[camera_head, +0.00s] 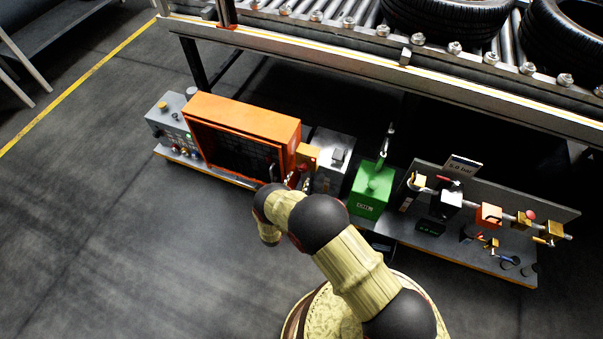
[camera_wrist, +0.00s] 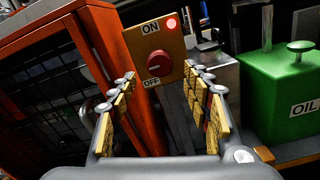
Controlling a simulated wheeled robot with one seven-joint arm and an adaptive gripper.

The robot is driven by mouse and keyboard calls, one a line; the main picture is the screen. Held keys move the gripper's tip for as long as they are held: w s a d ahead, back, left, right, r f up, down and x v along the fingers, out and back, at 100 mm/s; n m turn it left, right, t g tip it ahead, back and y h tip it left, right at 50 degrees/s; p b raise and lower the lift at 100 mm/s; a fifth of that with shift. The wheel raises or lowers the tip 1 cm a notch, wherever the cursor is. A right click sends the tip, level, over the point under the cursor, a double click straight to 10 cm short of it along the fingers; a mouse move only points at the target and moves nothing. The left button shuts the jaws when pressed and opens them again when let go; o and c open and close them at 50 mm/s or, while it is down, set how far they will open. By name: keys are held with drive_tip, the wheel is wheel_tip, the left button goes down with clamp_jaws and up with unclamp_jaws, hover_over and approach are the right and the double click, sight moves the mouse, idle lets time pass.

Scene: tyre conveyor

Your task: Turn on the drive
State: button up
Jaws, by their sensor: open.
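The drive switch is a yellow plate (camera_wrist: 183,43) with ON at its top and OFF at its bottom. A round red knob (camera_wrist: 159,62) sits in its middle, with a short pale mark that looks roughly level. A small lamp (camera_wrist: 171,24) beside ON glows red. In the head view the yellow switch box (camera_head: 309,154) is at the right side of the orange cage. My gripper (camera_wrist: 160,72) is open, its two padded fingers on either side of the knob in the picture. I cannot tell whether they touch it. My arm partly hides the gripper in the head view.
The orange cage (camera_head: 245,118) stands left of the switch, close to the left finger. A green oil box (camera_head: 371,190) and a board with valves (camera_head: 480,240) are to the right. The conveyor rail (camera_head: 350,57) with tyres (camera_head: 450,15) runs above. Floor at left is clear.

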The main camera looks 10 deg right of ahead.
sight(302, 171)
drive_tip(key=shift+b+x, duration=0.5)
drive_tip(key=shift+x, duration=2.1)
drive_tip(key=c, duration=0.3)
drive_tip(key=c, duration=0.8)
drive_tip(key=shift+c, duration=0.3)
